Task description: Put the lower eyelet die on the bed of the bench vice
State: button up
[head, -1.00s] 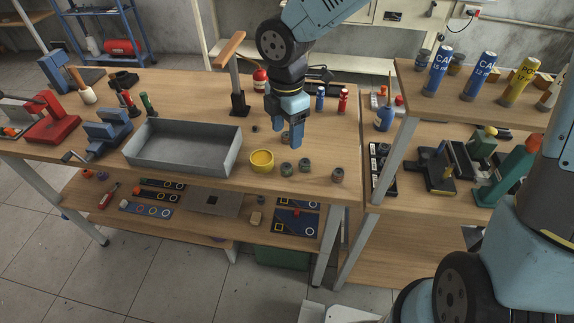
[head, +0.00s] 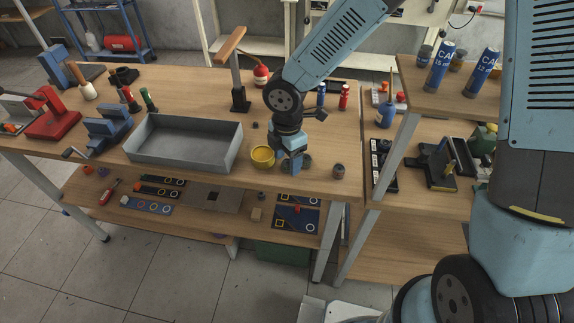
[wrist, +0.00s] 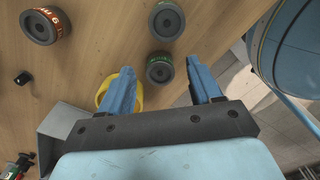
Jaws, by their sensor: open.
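Several short dark cylinders with hollow tops stand on the table. In the wrist view, one with a green label (wrist: 160,67) is between my fingertips, one with a green label (wrist: 167,20) is beyond it, and one with an orange label (wrist: 45,25) is at upper left. The labels are too small to tell which is the lower eyelet die. In the head view, one cylinder (head: 308,162) is partly hidden by my gripper (head: 292,168); another (head: 338,172) stands to its right. My gripper is open and empty, pointing down. A blue bench vice (head: 108,130) stands at left.
A red press (head: 52,115) stands at far left.

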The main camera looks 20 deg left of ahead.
jog(key=shift+f, duration=0.25)
jog(key=shift+c, duration=0.3)
grip_shut()
